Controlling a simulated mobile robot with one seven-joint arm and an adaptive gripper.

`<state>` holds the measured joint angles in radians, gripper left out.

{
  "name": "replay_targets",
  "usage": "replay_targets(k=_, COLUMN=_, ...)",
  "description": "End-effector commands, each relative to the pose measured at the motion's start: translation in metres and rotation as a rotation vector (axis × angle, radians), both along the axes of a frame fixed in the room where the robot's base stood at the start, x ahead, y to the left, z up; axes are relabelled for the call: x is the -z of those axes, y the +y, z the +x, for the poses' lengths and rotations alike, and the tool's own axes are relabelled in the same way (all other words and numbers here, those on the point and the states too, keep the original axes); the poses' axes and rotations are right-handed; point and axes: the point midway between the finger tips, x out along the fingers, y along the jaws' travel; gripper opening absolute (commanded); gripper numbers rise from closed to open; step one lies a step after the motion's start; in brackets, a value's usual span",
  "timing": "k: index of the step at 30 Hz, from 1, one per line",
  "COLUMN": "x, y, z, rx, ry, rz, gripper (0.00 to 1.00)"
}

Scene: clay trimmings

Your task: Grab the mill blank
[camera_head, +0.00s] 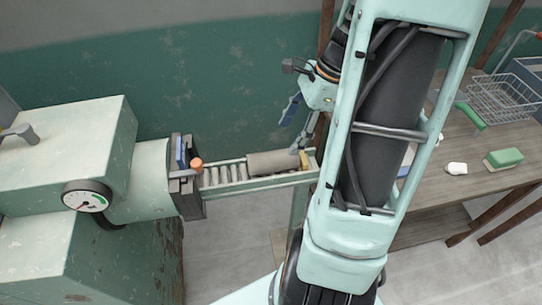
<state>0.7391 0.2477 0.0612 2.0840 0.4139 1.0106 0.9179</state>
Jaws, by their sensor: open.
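A grey-brown cylinder, which looks like the mill blank (272,162), lies on its side along a short roller conveyor (225,175). The conveyor runs out from the mouth of a pale green machine (150,165). My gripper (289,136) is open, above the right end of the cylinder. One finger with a blue part is higher up; the other, grey finger reaches down close to the cylinder's right end. I cannot tell whether it touches. Nothing shows between the fingers. My arm hides the area right of the conveyor.
An orange knob (196,163) and a dark frame stand at the conveyor's left end. A small yellow piece (304,160) is at its right end. A wooden table (440,195) at right holds a wire basket (500,97), a green-topped block (503,158) and a white lump (456,168).

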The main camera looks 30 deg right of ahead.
Motion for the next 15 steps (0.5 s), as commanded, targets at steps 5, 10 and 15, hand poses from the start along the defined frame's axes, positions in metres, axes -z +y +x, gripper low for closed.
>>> replay_targets(k=5, x=0.029, y=0.012, z=0.003, rx=-0.001, ry=0.003, rz=0.003, gripper=0.64)
replay_targets(k=10, x=0.042, y=0.017, z=0.004, rx=-0.001, ry=0.001, rz=-0.001, gripper=0.64)
replay_targets(k=15, x=0.06, y=0.025, z=0.007, rx=-0.002, ry=0.003, rz=0.001, gripper=0.64)
